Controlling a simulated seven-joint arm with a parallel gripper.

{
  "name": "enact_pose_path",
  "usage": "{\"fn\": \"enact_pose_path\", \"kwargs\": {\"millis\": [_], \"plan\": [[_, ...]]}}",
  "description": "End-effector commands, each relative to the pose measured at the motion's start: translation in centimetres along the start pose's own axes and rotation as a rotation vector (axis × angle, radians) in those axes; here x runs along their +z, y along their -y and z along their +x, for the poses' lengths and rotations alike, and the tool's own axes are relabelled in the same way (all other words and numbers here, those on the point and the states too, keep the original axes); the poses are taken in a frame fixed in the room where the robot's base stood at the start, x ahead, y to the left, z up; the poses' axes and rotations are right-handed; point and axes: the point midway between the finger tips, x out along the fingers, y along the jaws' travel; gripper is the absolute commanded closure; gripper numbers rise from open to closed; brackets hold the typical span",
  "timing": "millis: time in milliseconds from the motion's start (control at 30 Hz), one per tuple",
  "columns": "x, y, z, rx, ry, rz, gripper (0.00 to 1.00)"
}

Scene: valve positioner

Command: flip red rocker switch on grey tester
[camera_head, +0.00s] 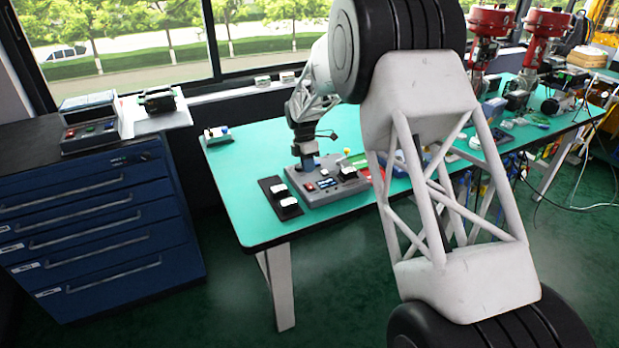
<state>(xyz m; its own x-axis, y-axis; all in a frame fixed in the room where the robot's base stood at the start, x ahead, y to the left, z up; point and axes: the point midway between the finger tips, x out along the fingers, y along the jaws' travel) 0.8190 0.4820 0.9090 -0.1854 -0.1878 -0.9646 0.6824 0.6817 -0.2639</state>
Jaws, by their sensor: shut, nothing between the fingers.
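The grey tester (335,191) lies on the green-topped table toward its front edge. A small red rocker switch (310,187) shows on its left part, beside a dark display with blue-white marks. My gripper (308,165) points down over the tester's back left part, behind the red switch in the picture. Its fingers are shut and hold nothing. Whether the fingertips touch the tester cannot be told at this size. Which way the rocker is tilted is too small to tell.
A black strip with white blocks (280,197) lies left of the tester. A blue drawer cabinet (95,225) stands left. Red drill presses (490,40) stand at the right. The tabletop's left part is clear.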

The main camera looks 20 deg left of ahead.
Motion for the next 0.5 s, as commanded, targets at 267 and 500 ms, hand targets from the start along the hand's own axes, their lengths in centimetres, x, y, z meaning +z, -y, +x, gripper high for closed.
{"fn": "enact_pose_path", "kwargs": {"millis": [267,500], "plan": [[0.0,0.4,-5.1,0.007,0.001,0.000,1.00],[-0.1,0.7,-7.8,0.006,0.001,0.000,1.00]]}}
